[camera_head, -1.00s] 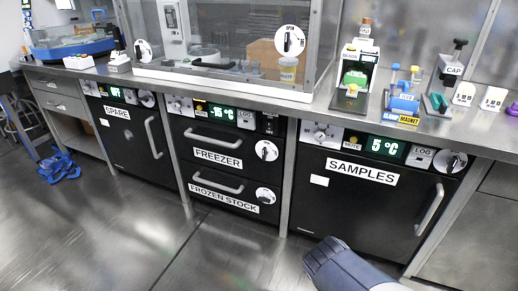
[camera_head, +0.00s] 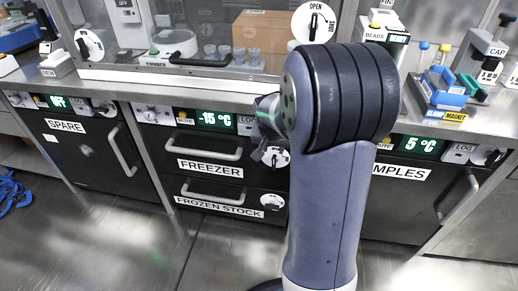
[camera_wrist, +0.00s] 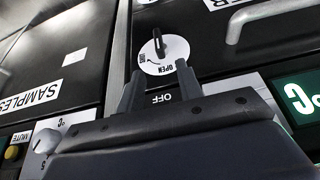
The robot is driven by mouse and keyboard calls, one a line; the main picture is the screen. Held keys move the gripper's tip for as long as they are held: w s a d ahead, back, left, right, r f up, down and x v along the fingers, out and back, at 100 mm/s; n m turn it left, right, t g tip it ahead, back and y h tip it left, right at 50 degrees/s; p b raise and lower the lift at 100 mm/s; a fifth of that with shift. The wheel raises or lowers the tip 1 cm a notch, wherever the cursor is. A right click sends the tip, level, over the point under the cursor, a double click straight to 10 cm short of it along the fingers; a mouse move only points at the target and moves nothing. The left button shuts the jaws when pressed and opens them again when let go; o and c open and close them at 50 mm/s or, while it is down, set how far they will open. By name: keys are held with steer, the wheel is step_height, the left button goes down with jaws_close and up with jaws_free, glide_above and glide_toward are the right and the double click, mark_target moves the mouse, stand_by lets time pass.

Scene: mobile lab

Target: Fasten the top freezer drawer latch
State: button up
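The top freezer drawer (camera_head: 190,150) has a black front with a FREEZER label and a bar handle. Its latch, a white disc with a black lever, is partly hidden behind my gripper in the head view (camera_head: 281,160). The latch shows more clearly in the wrist view (camera_wrist: 150,66), marked OPEN, with its lever near upright in that picture. My gripper (camera_wrist: 159,70) has its two fingers apart with nothing between them, close to the latch's lower edge in the wrist view. I cannot tell whether they touch the panel. In the head view my gripper (camera_head: 264,150) is mostly hidden by my arm.
The FROZEN STOCK drawer (camera_head: 190,192) below has a similar latch (camera_head: 272,202). A control strip with a -15 °C display (camera_head: 215,120) runs above the freezer drawer. The SAMPLES door (camera_head: 415,205) is right, partly behind my arm. The SPARE door (camera_head: 80,150) is left. Floor in front is clear.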

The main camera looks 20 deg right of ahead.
mark_target(274, 158)
steer(key=b+x, duration=0.3)
steer(key=x, duration=0.7)
steer(key=shift+w+d+f, duration=0.15)
steer(key=shift+f, duration=0.15)
steer(key=shift+c, duration=0.3)
jaws_close()
